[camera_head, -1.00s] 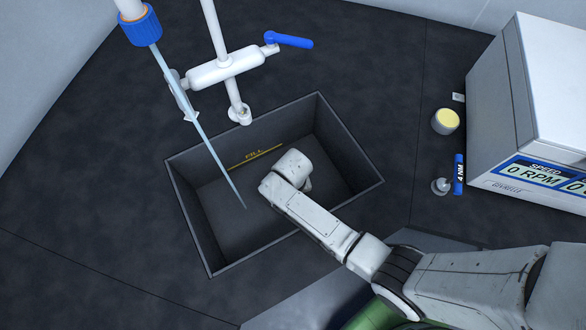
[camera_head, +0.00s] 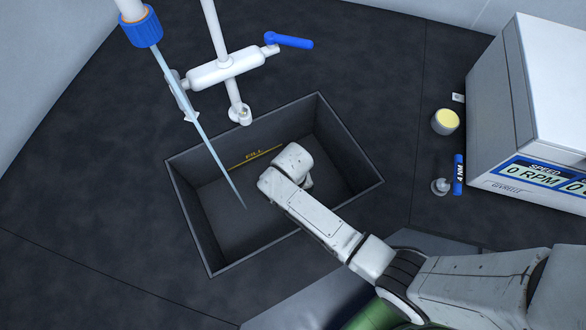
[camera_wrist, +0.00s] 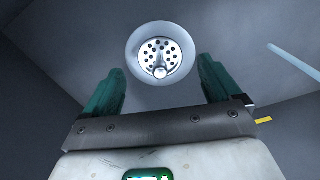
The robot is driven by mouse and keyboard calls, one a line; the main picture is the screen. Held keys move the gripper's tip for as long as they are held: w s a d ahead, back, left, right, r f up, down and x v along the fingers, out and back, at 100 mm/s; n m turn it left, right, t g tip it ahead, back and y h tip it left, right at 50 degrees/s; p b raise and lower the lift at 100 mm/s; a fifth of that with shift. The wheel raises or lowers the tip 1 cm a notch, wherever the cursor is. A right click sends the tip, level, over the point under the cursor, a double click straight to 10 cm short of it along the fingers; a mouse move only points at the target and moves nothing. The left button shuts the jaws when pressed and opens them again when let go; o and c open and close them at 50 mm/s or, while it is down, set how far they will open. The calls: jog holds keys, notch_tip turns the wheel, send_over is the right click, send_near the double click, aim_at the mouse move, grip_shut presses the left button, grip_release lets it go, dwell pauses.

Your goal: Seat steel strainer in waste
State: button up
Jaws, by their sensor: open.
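The steel strainer (camera_wrist: 152,48), a round disc with several holes and a small knob, shows in the wrist view. It lies inside the pale ring of the waste (camera_wrist: 134,42) in the sink floor; I cannot tell whether it sits fully flush. My gripper (camera_wrist: 161,70) is open and empty, its green fingers apart to the left and right of the ring's lower part in the picture. The depth between fingertips and strainer is unclear. In the head view my wrist hides the strainer, the waste and the fingers inside the sink (camera_head: 208,268).
Sink walls stand close around my arm. A pale blue pointed rod (camera_head: 197,125) hangs over the sink's left part. A white tap (camera_head: 225,68) with a blue lever stands behind.

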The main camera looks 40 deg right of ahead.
notch_tip(320, 180, up, 8)
jog(key=shift+f, duration=0.25)
dwell(0.5)
